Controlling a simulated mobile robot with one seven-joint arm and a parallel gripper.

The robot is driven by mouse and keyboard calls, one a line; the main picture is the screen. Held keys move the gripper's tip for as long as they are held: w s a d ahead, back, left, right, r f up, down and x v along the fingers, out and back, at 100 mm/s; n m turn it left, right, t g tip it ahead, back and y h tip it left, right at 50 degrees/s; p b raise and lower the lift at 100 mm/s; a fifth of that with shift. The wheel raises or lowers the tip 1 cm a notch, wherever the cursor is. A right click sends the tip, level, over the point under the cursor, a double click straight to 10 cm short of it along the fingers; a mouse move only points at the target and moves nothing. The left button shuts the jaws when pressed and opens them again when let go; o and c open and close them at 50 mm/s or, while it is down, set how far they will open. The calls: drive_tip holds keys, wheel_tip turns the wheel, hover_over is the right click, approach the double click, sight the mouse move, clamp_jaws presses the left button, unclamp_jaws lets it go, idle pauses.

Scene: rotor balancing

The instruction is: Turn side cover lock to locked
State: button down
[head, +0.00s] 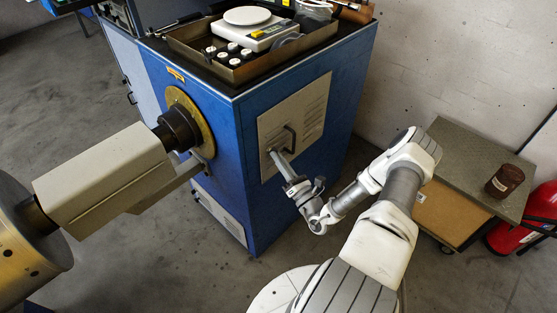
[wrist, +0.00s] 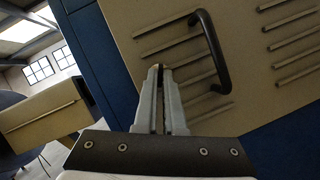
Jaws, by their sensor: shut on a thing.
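The side cover (head: 306,118) is a beige louvred panel on the blue cabinet's side, and it looks closed. It also fills much of the wrist view (wrist: 262,85). It has a black handle (head: 290,137), seen to the right of my fingers in the wrist view (wrist: 213,52). My gripper (head: 272,153) reaches the panel's left part, just left of and below the handle. In the wrist view my fingers (wrist: 161,72) point at the panel and are close together, shut on the side cover lock. The lock itself is hidden by the fingers, so its turn position cannot be told.
The blue cabinet (head: 225,165) carries a tray (head: 247,75) with a white scale (head: 248,27) on top. A beige machine arm (head: 105,172) juts out at left. A low cart (head: 455,155) with a brown jar (head: 505,180) and a red extinguisher (head: 522,228) stand at right.

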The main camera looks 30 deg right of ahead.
drive_tip(key=n+y, duration=0.2)
drive_tip(key=n, duration=0.1)
drive_tip(key=n+y+b, duration=0.1)
drive_tip(key=n+y, duration=0.1)
drive_tip(key=n, duration=0.2)
drive_tip(key=shift+w+d+n, duration=0.1)
drive_tip(key=shift+d+n, duration=0.1)
drive_tip(key=shift+n, duration=0.1)
drive_tip(key=shift+n+g, duration=0.3)
drive_tip(key=shift+n, duration=0.1)
drive_tip(key=c, duration=1)
unclamp_jaws()
drive_tip(key=v, duration=1.7)
drive_tip(key=shift+d+f, duration=0.2)
drive_tip(key=shift+r+y+p, duration=0.1)
drive_tip(key=shift+y+p, duration=0.2)
